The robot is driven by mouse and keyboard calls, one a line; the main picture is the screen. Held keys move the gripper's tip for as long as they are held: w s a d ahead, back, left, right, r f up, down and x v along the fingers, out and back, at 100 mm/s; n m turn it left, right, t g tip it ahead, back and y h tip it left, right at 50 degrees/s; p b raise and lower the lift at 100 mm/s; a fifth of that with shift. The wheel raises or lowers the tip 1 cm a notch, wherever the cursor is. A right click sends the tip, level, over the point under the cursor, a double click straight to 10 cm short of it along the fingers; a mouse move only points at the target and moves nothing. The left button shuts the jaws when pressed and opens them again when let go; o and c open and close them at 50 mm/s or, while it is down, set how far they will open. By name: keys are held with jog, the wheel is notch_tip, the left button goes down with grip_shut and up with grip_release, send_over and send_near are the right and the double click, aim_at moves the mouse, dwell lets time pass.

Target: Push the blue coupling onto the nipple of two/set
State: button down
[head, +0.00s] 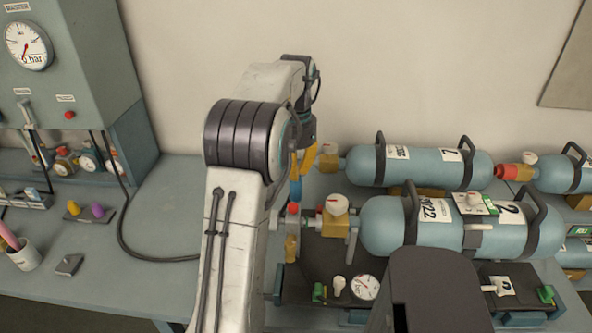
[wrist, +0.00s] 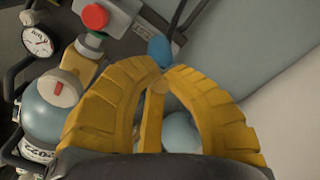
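My gripper (head: 298,176) points down beside the front cylinder marked 2 (head: 480,240). Its yellow fingers curve together in the wrist view (wrist: 167,72), with the blue coupling (wrist: 160,48) at their tips. They look shut on it, though the contact is partly hidden. The coupling also shows in the head view (head: 295,192), just above a red round piece (head: 293,208) on the set's grey fitting. In the wrist view that red piece (wrist: 95,16) lies up and left of the coupling, apart from it. I cannot see a bare nipple clearly.
A white valve knob (head: 336,204) on a brass block stands right of the red piece. A gauge (head: 364,287) lies in front. Another cylinder (head: 430,165) lies behind. A black hose (head: 130,235) curves over the bench at left. A grey panel (head: 80,70) stands back left.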

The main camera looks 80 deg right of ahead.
jog(key=shift+a+f, duration=0.1)
jog(key=shift+f, duration=0.25)
notch_tip(320, 180, up, 3)
jog(key=p, duration=0.3)
jog(key=shift+r, duration=0.15)
notch_tip(320, 180, up, 11)
jog(key=shift+r, duration=0.15)
dwell(0.8)
jog(key=shift+r, duration=0.1)
dwell(0.3)
